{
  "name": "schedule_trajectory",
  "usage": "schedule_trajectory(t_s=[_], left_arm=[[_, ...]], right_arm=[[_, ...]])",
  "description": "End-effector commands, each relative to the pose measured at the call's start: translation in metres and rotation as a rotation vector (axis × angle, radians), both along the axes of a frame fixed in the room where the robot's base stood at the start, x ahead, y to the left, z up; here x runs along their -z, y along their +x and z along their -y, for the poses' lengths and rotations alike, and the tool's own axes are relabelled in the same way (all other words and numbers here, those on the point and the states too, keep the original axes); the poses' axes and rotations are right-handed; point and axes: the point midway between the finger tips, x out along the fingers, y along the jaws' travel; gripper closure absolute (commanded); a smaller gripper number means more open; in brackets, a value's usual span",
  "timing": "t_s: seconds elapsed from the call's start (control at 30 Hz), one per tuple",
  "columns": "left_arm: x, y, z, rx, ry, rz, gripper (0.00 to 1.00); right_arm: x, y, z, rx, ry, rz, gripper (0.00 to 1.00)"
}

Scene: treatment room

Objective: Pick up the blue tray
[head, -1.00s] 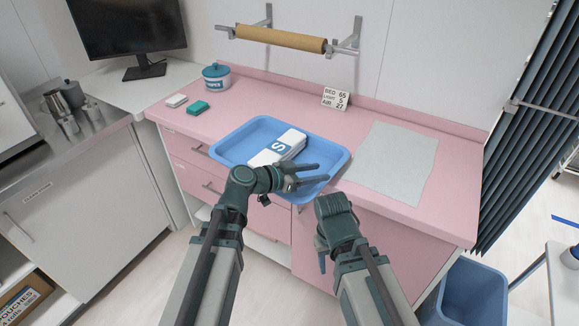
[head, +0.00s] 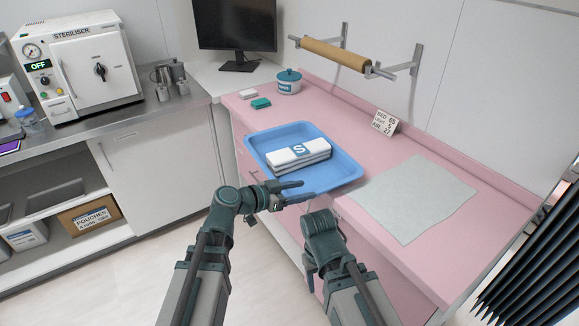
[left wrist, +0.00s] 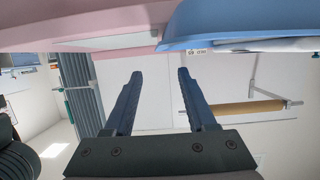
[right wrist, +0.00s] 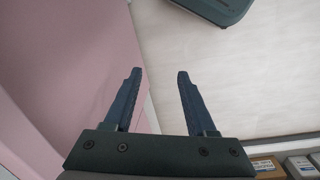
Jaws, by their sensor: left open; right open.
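The blue tray (head: 344,166) lies on the pink counter near its front edge in the head view, with a white pack (head: 298,153) marked S in it. The tray's edge also shows at the top of the left wrist view (left wrist: 215,25). My left gripper (head: 296,191) is open and empty at the tray's near side; whether it touches the rim I cannot tell. My right gripper (head: 309,284) is open and lower, in front of the counter, apart from the tray. Its open fingers show in the right wrist view (right wrist: 160,82) with nothing between them.
A grey-white sheet (head: 416,197) lies right of the tray. A lidded jar (head: 288,82), a green block (head: 261,103) and a small sign (head: 385,122) stand further back. A paper roll (head: 335,54) hangs on the wall. A steriliser (head: 87,70) stands on the left counter.

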Motion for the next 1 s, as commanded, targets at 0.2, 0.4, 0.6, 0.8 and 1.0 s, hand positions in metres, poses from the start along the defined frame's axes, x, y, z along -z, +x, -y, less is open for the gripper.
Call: schedule_trajectory(t_s=[0.2, 0.4, 0.6, 0.8, 1.0], left_arm=[[0.004, 0.006, 0.007, 0.002, 0.0, 0.0, 0.32], [0.017, 0.028, 0.036, 0.004, 0.0, 0.0, 0.32], [0.025, 0.044, 0.059, 0.001, 0.0, 0.0, 0.32], [0.026, 0.049, 0.067, 0.001, 0.0, 0.001, 0.32], [0.028, 0.05, 0.069, 0.001, 0.0, 0.001, 0.32]], right_arm=[[0.004, 0.0, 0.0, 0.0, 0.0, 0.0, 0.01], [0.017, 0.0, 0.0, 0.0, 0.0, 0.0, 0.0], [0.025, 0.0, 0.0, 0.0, 0.0, 0.0, 0.0], [0.026, 0.0, 0.0, 0.0, 0.0, 0.0, 0.0], [0.028, 0.0, 0.0, 0.0, 0.0, 0.0, 0.0]])
